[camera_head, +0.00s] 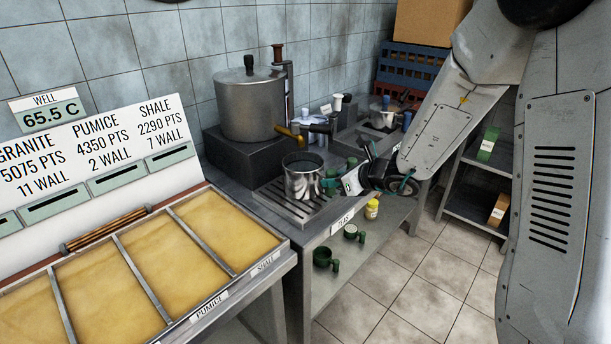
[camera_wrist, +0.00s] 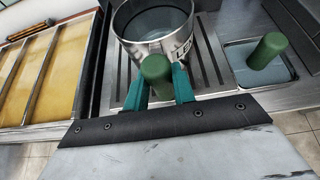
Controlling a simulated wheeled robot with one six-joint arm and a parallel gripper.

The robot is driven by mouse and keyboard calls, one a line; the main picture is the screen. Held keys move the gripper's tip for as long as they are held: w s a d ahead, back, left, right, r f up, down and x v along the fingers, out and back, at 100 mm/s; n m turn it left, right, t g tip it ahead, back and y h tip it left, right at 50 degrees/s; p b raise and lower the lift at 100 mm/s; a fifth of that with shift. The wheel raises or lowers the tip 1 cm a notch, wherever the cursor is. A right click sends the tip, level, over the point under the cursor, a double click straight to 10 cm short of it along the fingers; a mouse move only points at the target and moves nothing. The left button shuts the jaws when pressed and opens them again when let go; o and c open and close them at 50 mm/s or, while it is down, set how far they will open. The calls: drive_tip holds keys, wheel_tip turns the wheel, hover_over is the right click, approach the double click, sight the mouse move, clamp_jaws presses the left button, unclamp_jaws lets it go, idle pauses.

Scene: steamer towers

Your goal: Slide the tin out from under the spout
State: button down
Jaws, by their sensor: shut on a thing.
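The tin (camera_head: 303,182) is an open-topped shiny metal can standing on the slotted drain grate (camera_head: 276,203), in front of the large steel urn (camera_head: 250,106). The brass spout (camera_head: 288,134) juts from the urn just above and behind the tin's rim; I cannot tell whether its mouth is over the opening. My gripper (camera_head: 330,183) is at the tin's right side. In the wrist view, the teal fingers of my gripper (camera_wrist: 160,84) are shut on the tin's green upright handle (camera_wrist: 156,72).
Yellow-filled compartments (camera_head: 155,255) lie at the left. Green mugs (camera_head: 324,258) and a yellow jar (camera_head: 371,209) sit on the shelf below the counter. Another green cylinder (camera_wrist: 267,50) stands right of the grate in the wrist view. Crates (camera_head: 408,68) are at the back.

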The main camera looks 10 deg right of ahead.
drive_tip(key=shift+s+a, duration=0.25)
drive_tip(key=shift+s, duration=1.2)
drive_tip(key=shift+s+a, duration=0.2)
drive_tip(key=shift+s, duration=1.2)
drive_tip(key=c, duration=1.1)
unclamp_jaws()
drive_tip(key=v, duration=0.7)
drive_tip(key=s+a+r+n+g, duration=0.25)
drive_tip(key=s+n+g, duration=0.25)
drive_tip(key=s+n, duration=0.4)
drive_tip(key=s+a+r+n+g, duration=0.1)
drive_tip(key=s+a+n+g, duration=0.25)
drive_tip(key=s+n, duration=0.55)
drive_tip(key=s+d+r+n+h, duration=0.2)
drive_tip(key=s+n, duration=0.1)
drive_tip(key=s+d+r+n+h, duration=0.3)
drive_tip(key=n, duration=0.1)
drive_tip(key=s+d+r+n+h, duration=0.2)
drive_tip(key=s+d+n, duration=0.1)
drive_tip(key=shift+d+r+n, duration=0.2)
drive_tip(key=shift+n, duration=0.1)
